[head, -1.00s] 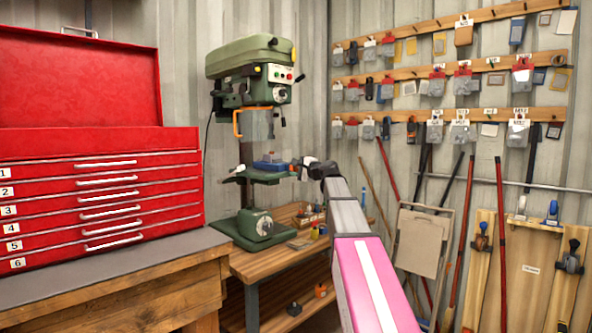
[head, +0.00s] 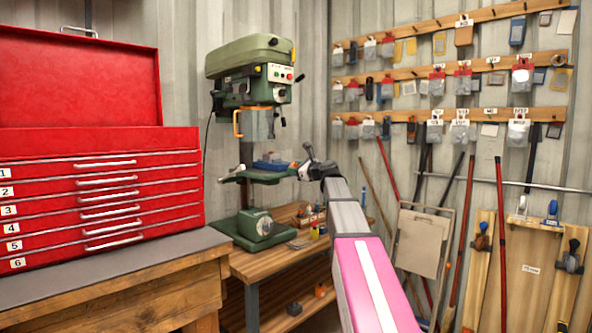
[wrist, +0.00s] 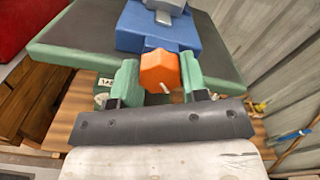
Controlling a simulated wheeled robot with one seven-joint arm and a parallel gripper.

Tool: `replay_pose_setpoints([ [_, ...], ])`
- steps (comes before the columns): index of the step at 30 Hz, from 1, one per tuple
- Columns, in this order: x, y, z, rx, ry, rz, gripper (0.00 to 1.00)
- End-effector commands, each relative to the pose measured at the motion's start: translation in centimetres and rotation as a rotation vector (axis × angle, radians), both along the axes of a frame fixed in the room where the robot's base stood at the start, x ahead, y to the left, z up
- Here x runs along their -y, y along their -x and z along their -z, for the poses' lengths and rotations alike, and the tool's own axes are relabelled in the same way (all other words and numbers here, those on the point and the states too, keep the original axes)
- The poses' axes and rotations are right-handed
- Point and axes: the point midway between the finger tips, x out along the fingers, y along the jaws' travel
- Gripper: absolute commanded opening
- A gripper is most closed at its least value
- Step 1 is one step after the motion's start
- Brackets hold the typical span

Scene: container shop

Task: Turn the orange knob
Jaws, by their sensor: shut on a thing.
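The orange knob (wrist: 160,68) is a faceted piece with a small white mark, at the front of a blue vise (wrist: 150,28) in the wrist view. My gripper (wrist: 159,78) has its two green fingers closed on the knob, one at each side. In the head view the blue vise (head: 268,166) sits on the table of a green drill press (head: 248,72). My gripper (head: 293,172) is at the right edge of that table. The knob is hidden or too small to make out in the head view.
A red tool chest (head: 95,195) stands at the left on a workbench (head: 130,275). The drill press stands on a wooden bench (head: 275,262) with small items. Tool racks (head: 450,70) hang on the right wall. Long poles (head: 500,230) and a folded step stool (head: 425,240) lean below them.

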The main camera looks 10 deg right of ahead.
Motion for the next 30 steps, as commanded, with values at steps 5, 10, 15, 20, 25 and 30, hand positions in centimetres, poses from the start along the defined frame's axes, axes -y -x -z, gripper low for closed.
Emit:
replay_pose_setpoints([
  [5,0.02,0.06,0.11,-0.064,-0.085,0.001,0.17],
  [10,0.02,0.07,0.11,-0.103,-0.138,0.001,0.17],
  [15,0.02,0.07,0.13,-0.123,-0.166,0.001,0.17],
  [20,0.02,0.07,0.13,-0.128,-0.173,0.0,0.17],
  [25,0.02,0.09,0.13,-0.128,-0.173,0.0,0.17],
  [30,0.01,0.09,0.13,-0.128,-0.172,0.0,0.54],
])
